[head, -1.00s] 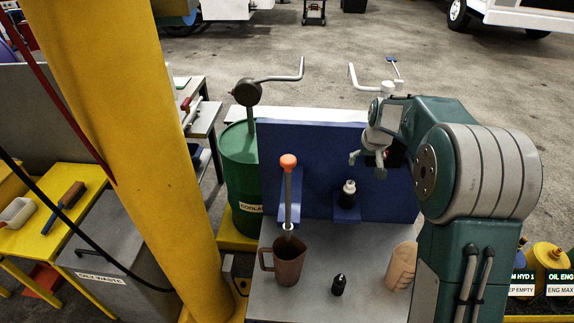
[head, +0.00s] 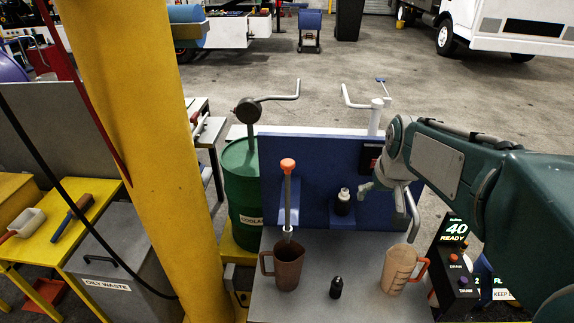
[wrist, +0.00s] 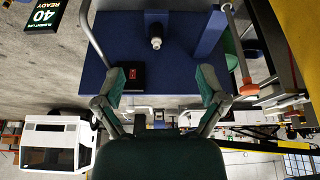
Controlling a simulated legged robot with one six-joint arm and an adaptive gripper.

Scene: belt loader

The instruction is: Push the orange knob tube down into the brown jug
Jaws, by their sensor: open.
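The orange knob tube (head: 287,195) stands upright in the head view, its orange knob (head: 288,165) on top, in front of a blue panel. Its lower end is just above or at the mouth of the brown jug (head: 288,268), which stands on the grey bench top. My gripper (head: 374,186) is to the right of the tube, in front of the panel and apart from the knob. In the wrist view my gripper (wrist: 160,95) is open and empty, with the orange knob (wrist: 249,90) outside its right finger.
A yellow post (head: 150,150) and green drum (head: 241,190) are at left.

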